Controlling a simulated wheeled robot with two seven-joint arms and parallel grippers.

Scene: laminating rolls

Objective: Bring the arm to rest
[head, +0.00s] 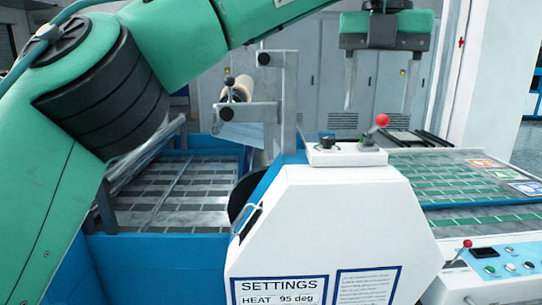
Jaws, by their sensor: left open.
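My left arm, green with black joint rings, comes in from the left and crosses the top of the head view. My left gripper (379,88) hangs from it at the upper right, above and behind the laminating machine (320,215). Its two grey fingers point down and stand wide apart. The gap between them is empty, and they appear to touch nothing. My right gripper does not show in this view.
The white machine carries a red-knobbed lever (381,121) and a roll (238,89) on a grey bracket (290,85). A blue bin (160,268) stands left. A patterned bed (462,180) and control panel (505,262) lie right. Grey cabinets (330,60) stand behind.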

